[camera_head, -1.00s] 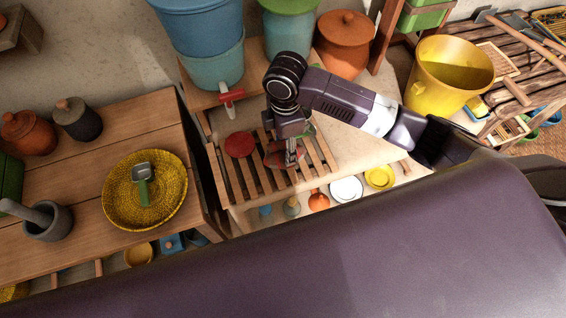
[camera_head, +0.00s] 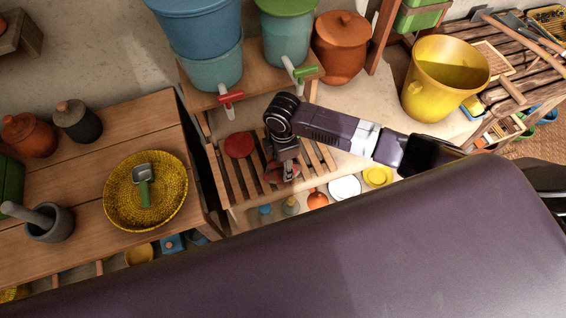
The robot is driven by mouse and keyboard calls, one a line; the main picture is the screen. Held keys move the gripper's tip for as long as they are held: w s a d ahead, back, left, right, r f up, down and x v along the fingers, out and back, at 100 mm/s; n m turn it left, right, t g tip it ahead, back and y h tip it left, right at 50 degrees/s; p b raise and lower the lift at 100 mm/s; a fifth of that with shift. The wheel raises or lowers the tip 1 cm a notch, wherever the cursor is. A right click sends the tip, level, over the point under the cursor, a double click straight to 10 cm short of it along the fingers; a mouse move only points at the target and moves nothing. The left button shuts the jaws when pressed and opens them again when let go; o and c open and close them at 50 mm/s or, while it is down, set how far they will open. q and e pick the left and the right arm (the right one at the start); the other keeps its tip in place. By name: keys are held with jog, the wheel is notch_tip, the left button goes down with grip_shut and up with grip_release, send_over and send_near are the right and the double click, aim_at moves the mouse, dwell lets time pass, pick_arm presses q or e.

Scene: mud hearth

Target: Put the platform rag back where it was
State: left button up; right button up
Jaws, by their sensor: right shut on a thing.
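The slatted wooden platform (camera_head: 228,180) stands below the water containers. My right gripper (camera_head: 287,176) points down over its right part and is shut on a dull red rag (camera_head: 273,172), mostly hidden by the gripper. The rag is at the slats; I cannot tell whether it rests on them or hangs just above. A second dark red, roundish flat thing (camera_head: 240,144) lies on the slats to the left, apart from the gripper. My left gripper is not in view.
A blue container with a red tap (camera_head: 231,97) and a green-lidded one with a green tap (camera_head: 300,70) stand on the shelf behind. A yellow bucket (camera_head: 445,75) is at right. Small pots and plates, such as a white plate (camera_head: 345,188), lie beyond the platform's right side.

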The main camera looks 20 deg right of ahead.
jog(key=shift+f, duration=0.15)
jog(key=o, duration=1.1)
notch_tip(320, 180, up, 12)
jog(key=b, duration=0.1)
jog(key=shift+r, duration=0.25)
